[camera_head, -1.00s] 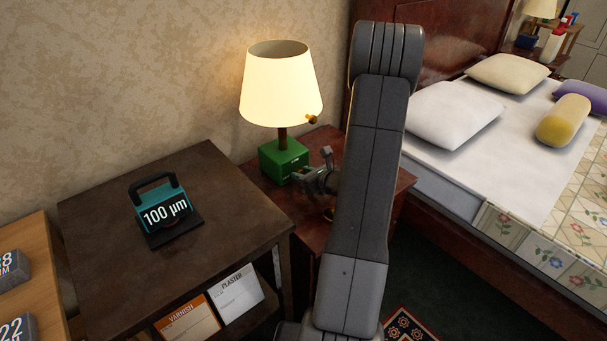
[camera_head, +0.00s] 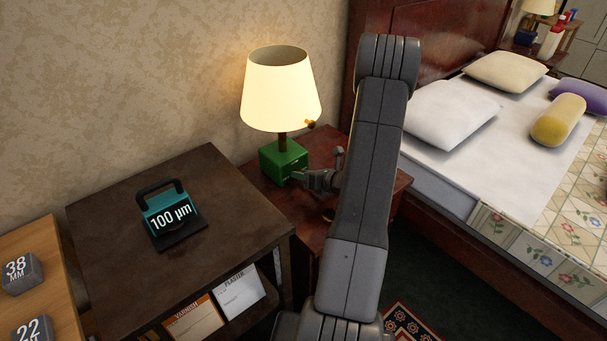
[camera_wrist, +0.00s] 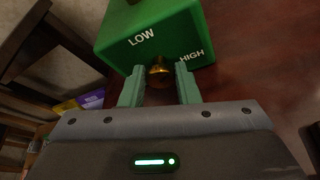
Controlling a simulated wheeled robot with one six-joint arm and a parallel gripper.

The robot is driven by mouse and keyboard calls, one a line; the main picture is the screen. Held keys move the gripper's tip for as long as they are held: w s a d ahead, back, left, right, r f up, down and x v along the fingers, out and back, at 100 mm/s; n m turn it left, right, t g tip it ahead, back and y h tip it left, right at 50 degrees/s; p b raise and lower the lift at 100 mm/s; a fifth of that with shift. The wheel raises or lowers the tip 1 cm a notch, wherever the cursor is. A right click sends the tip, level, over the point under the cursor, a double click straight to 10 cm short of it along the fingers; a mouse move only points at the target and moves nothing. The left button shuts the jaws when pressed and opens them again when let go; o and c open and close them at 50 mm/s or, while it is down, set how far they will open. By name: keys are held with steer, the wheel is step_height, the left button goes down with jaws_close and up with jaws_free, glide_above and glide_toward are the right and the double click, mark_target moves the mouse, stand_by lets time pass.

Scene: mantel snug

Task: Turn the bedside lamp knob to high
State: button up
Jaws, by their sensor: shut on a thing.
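The bedside lamp has a lit cream shade (camera_head: 281,92) and a green box base (camera_head: 283,158) on the dark red nightstand (camera_head: 335,148). In the wrist view the green base (camera_wrist: 160,35) carries the words LOW at left and HIGH at right. The brass knob (camera_wrist: 159,72) sits on its front face below and between these words. My gripper (camera_wrist: 159,84) is shut on the knob, with a green finger on each side. The head view shows my gripper (camera_head: 297,177) at the base's front, the knob hidden there. No pointer mark on the knob can be made out.
A dark side table (camera_head: 120,215) with a teal block (camera_head: 168,212) marked 100 µm stands left of the nightstand. The bed (camera_head: 450,150) is at right. A small brass thing (camera_head: 328,214) shows on the nightstand front beside my arm.

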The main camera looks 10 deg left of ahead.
steer(key=o, duration=0.9)
steer(key=shift+o, duration=0.2)
steer(key=v, duration=1.4)
steer(key=shift+f+p, duration=0.1)
steer(key=shift+p, duration=0.2)
steer(key=x, duration=1.4)
steer(key=shift+a+b, duration=0.1)
steer(key=shift+b, duration=0.25)
steer(key=shift+r, duration=0.2)
